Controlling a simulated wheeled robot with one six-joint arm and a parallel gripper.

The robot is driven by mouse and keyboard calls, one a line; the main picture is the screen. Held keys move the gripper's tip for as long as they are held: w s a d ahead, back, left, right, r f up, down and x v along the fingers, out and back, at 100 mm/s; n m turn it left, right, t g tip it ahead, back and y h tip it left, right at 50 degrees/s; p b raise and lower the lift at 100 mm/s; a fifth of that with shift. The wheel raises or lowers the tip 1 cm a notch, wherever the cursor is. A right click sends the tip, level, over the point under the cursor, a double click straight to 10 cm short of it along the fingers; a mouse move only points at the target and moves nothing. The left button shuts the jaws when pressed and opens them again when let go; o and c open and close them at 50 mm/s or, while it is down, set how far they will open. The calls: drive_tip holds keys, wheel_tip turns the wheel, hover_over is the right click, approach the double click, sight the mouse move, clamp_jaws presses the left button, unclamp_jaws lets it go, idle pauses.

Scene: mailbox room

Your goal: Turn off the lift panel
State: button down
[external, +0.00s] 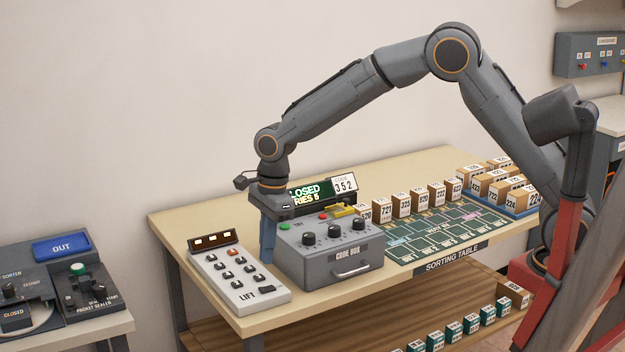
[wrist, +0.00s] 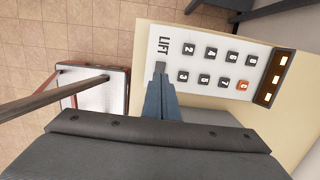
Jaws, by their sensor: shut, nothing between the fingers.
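The lift panel (external: 238,282) is a white keypad with rows of black buttons and one orange-red button (external: 232,252). A dark strip with three lit lamps (external: 212,239) stands at its far end. A black key (external: 267,289) sits beside the word LIFT at the near end. My gripper (external: 267,250) is shut and empty, pointing down between the panel and the code box, its tips partly hidden. In the wrist view the panel (wrist: 215,70) lies beyond my blue fingers (wrist: 160,88); they appear over its LIFT end. I cannot tell whether they touch it.
The grey code box (external: 330,255) with knobs and a handle stands close to the right of the panel. A CLOSED display (external: 311,191) stands behind. Numbered boxes (external: 420,200) line the sorting table (external: 170,226). The space left of the panel is clear.

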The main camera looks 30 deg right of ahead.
sight(263, 288)
drive_tip(key=f, duration=0.2)
drive_tip(key=f+p, duration=0.1)
drive_tip(key=f, duration=0.3)
drive_tip(key=shift+a+f+p, duration=0.35)
drive_tip(key=shift+a+p, duration=0.05)
drive_tip(key=shift+f, duration=0.1)
